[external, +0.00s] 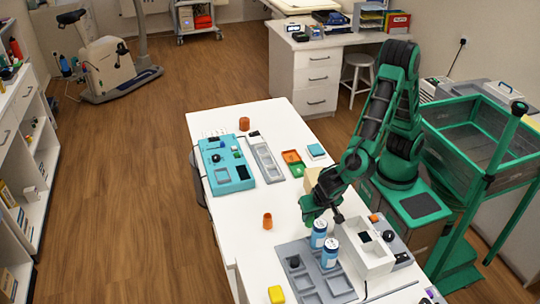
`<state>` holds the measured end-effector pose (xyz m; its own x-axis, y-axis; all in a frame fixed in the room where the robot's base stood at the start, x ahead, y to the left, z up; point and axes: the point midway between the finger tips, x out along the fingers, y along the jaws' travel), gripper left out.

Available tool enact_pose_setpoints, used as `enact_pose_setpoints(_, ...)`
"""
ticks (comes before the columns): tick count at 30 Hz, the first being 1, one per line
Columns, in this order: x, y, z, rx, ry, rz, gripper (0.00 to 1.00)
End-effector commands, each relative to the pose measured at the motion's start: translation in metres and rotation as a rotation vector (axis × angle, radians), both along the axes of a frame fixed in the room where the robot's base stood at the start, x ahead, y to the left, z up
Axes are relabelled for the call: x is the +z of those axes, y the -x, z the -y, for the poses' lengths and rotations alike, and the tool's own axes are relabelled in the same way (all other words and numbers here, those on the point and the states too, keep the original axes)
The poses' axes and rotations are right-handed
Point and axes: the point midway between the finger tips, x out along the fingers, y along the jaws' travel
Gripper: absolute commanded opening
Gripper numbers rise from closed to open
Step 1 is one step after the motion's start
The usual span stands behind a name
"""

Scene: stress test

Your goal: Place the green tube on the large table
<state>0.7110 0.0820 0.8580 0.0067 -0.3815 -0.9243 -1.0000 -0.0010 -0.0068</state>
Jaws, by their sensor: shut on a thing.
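The large white table (221,122) runs through the middle of the external view. My arm reaches over its right side from the green base. My gripper (322,213) is low over the table's near half, just behind two blue-and-white cans. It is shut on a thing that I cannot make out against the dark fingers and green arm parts. I cannot pick out the green tube for certain, as green parts of my arm cover this spot.
One blue can (319,233) and another blue can (330,253) stand at a grey tray (309,283). A white box (367,257) is right of them. An orange cup (267,221) stands to the left. A blue case (226,180) lies farther back. The table's middle is clear.

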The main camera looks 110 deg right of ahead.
Motion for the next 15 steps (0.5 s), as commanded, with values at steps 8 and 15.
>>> enact_pose_setpoints(8, -0.0005, 0.0001, 0.0001, 0.0, 0.0, 0.0, 0.42)
enact_pose_setpoints(15, 0.0055, -0.0005, -0.0021, 0.001, -0.001, 0.002, 0.42)
